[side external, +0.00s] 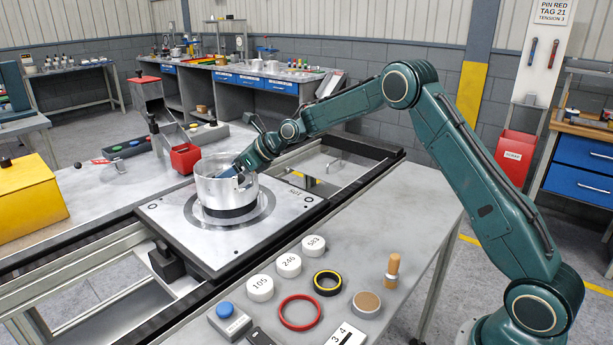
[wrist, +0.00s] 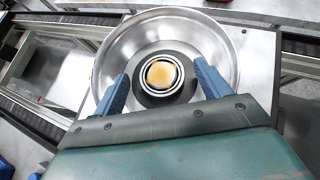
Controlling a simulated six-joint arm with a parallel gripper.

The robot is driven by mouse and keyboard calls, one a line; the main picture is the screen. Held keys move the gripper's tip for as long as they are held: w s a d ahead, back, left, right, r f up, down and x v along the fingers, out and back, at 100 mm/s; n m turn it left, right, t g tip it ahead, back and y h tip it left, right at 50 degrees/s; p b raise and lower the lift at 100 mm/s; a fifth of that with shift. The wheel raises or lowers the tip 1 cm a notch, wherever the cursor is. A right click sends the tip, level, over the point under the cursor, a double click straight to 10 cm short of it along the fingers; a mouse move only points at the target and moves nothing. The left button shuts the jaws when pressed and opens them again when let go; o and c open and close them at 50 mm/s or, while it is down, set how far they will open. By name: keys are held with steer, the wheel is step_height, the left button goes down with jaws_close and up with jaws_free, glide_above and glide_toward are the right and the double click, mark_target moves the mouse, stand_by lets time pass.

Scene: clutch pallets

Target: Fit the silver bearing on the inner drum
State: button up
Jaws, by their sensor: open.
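A large silver drum (side external: 222,190) stands upright on the pallet plate (side external: 280,208) in the side view. The wrist view looks down into its shiny bowl (wrist: 225,45). A dark round hub (wrist: 146,97) sits in the middle of the bowl, with pale silver concentric rings (wrist: 144,75) on it around a tan-orange centre. The rings look like the bearing; I cannot tell how deep they sit. My gripper (wrist: 161,72) is open, one blue finger on each side of the hub. In the side view my gripper (side external: 236,172) reaches into the drum, whose wall hides the fingertips.
The front table holds a red ring (side external: 300,297), a black-and-yellow ring (side external: 327,283), a silver-rimmed brown disc (side external: 366,303), a wooden-handled piece (side external: 392,270) and several numbered white caps. A red bin (side external: 186,158) stands just behind the drum. Rails flank the pallet.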

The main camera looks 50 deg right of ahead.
steer(key=shift+r, duration=0.45)
steer(key=v, duration=1.2)
steer(key=shift+f, duration=0.15)
